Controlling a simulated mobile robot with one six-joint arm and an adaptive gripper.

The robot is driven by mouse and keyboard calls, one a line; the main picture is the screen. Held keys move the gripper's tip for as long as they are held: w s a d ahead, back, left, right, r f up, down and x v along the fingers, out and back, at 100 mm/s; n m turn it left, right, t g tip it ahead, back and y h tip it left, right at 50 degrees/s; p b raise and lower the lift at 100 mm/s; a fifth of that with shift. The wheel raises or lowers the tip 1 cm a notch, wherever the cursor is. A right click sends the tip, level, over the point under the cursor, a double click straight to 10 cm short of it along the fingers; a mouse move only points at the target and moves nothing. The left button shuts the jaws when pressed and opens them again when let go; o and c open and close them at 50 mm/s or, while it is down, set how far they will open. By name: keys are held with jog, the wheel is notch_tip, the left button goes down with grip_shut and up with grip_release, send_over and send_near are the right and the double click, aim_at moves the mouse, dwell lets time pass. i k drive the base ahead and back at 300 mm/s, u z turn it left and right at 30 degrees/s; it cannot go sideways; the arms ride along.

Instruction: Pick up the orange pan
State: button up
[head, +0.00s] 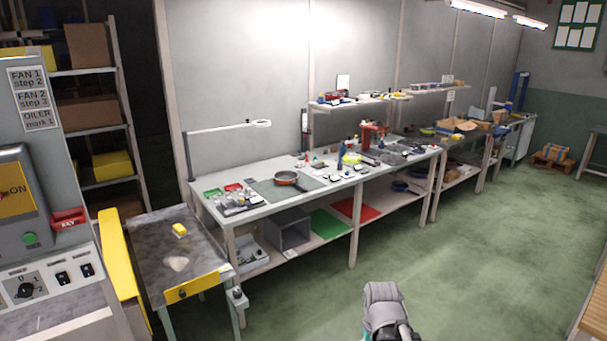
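The orange pan (286,178) sits on a dark green mat (264,188) on the long workbench, left of the picture's middle. Its inside looks dark with an orange rim, and its dark handle points toward the lower right. A grey part of my arm shows at the bottom edge, over the floor and well apart from the pan. The fingers of my gripper are not visible.
The workbench (225,212) runs along the wall, with small tools and red and green trays around the pan. The green floor (460,250) before the bench is clear.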

aim_at(283, 177)
jog(key=i, duration=3.4)
jog(key=u, duration=0.1)
